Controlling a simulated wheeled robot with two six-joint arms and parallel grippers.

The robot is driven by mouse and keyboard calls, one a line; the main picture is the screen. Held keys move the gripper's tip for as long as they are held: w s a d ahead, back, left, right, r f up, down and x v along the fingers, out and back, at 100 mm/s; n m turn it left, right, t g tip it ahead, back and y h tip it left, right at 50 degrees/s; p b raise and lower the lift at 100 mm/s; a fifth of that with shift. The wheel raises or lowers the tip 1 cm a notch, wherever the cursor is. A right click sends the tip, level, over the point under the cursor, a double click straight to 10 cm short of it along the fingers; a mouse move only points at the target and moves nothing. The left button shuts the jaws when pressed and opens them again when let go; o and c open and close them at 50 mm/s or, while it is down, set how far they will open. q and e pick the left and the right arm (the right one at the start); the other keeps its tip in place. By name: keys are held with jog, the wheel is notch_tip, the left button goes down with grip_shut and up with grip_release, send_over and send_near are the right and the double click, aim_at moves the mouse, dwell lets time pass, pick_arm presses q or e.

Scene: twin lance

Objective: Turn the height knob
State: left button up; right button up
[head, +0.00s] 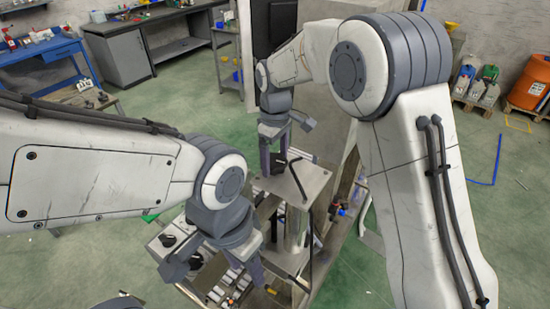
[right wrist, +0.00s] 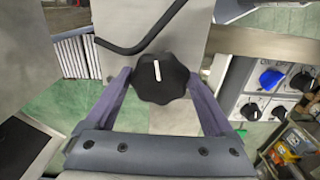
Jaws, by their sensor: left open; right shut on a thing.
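The height knob (right wrist: 163,77) is a black, lobed knob with a white pointer line, seen in the right wrist view on a grey metal plate (right wrist: 178,25). The pointer stands close to upright in that view, leaning slightly left. My right gripper (right wrist: 160,88) is shut on the knob, with one purple-grey finger on each side of it. In the head view my right gripper (head: 273,160) is over the machine's top plate (head: 306,178), and the knob is mostly hidden by the fingers. My left gripper (head: 215,277) is open and empty, low over the machine's near side.
A bent black rod (right wrist: 140,42) lies close beside the knob. A panel with a blue knob (right wrist: 271,80) and several black knobs is at the right of the wrist view. A blue workbench (head: 42,52) and an orange drum (head: 530,84) stand far off. Green floor lies open around.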

aim_at(276, 161)
jog(key=o, duration=1.1)
jog(key=shift+r, duration=0.2)
notch_tip(276, 161, up, 10)
jog(key=b, duration=0.2)
jog(key=shift+r+b, duration=0.1)
jog(key=shift+b, duration=0.2)
jog(key=shift+d, duration=0.1)
